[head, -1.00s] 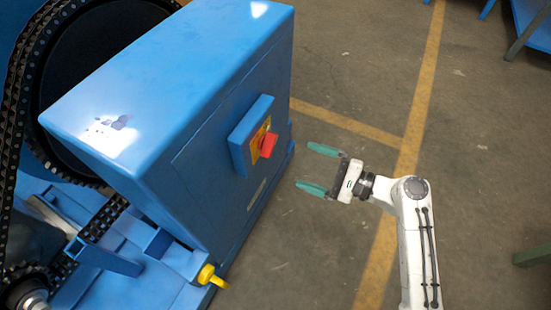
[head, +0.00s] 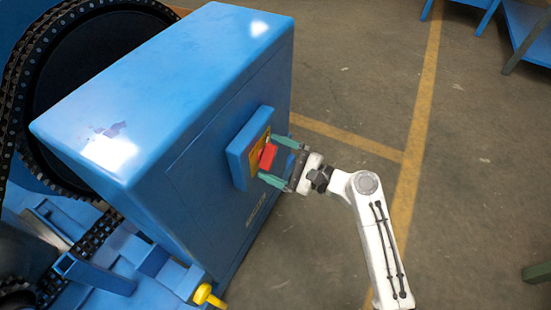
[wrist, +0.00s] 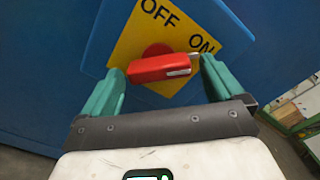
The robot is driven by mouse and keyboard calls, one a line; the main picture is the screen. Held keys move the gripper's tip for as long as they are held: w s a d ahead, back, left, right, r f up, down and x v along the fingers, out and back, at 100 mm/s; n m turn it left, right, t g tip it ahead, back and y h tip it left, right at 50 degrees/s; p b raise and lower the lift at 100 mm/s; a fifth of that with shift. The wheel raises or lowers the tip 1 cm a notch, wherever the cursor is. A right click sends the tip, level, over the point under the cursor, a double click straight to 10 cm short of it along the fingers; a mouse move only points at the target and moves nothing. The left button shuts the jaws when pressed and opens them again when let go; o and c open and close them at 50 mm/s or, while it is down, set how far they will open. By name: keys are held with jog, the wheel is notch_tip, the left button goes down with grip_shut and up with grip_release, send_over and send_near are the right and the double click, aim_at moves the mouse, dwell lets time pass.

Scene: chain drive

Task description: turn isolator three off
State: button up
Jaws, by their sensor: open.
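The isolator is a red handle (head: 268,156) on a yellow plate (head: 257,158), mounted on a blue box (head: 240,150) on the cabinet's side. In the wrist view the plate (wrist: 133,42) reads OFF at the top and ON at the right. The red handle (wrist: 160,68) lies across it, its right end just below the word ON. My gripper (head: 268,157) is at the handle with its green fingers spread, one on either side. In the wrist view my gripper (wrist: 161,66) has a finger by each end of the handle; I cannot tell whether either touches. No number shows.
The large blue cabinet (head: 150,90) fills the middle left, with a black chain (head: 20,90) and wheel behind it. A yellow knob (head: 205,295) sticks out low at the cabinet's front corner. Open floor (head: 360,90) with yellow lines lies to the right.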

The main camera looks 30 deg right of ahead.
jog(key=c, duration=1)
